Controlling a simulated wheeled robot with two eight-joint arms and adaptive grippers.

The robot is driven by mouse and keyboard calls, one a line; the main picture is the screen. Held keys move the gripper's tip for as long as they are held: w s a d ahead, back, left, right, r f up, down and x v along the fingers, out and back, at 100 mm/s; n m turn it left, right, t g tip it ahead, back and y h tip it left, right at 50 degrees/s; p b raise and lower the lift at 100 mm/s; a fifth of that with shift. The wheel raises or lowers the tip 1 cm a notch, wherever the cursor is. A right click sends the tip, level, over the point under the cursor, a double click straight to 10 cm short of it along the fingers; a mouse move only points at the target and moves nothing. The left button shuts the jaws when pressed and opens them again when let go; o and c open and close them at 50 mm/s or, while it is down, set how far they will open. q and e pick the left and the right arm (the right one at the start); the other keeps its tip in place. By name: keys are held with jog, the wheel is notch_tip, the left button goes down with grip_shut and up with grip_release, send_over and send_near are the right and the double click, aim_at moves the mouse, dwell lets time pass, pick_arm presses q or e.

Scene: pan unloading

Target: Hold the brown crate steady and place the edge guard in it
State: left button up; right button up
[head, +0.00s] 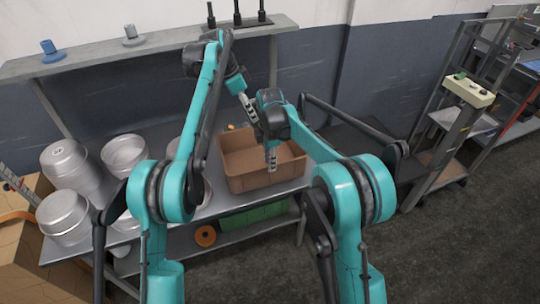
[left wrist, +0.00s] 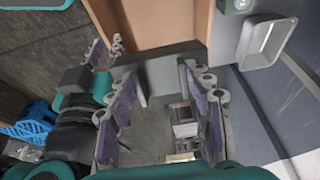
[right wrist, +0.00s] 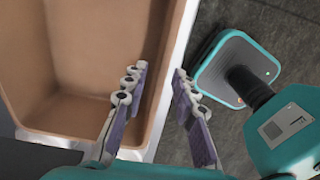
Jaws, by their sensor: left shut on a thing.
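The brown crate (head: 240,181) stands upright and open on the grey table; its inside looks empty where I can see it. My left gripper (left wrist: 158,90) is shut on the grey edge guard (left wrist: 155,66), an angled piece held across its fingers. In the head view my left gripper (head: 252,112) is above the back part of the crate, and the edge guard is hard to make out there. My right gripper (right wrist: 160,72) is open at the crate's wall (right wrist: 168,70), one finger inside and one outside. A gap shows between the inner finger and the wall.
Several metal pots (head: 66,160) stand on the table left of the crate. A green bin (head: 250,217) and an orange ring (head: 205,236) are on the lower shelf. A narrow shelf (head: 150,50) runs above the table's back. A metal rack (head: 450,120) stands at right.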

aim_at(270, 184)
notch_tip(270, 184, down, 9)
dwell(0.3)
grip_shut()
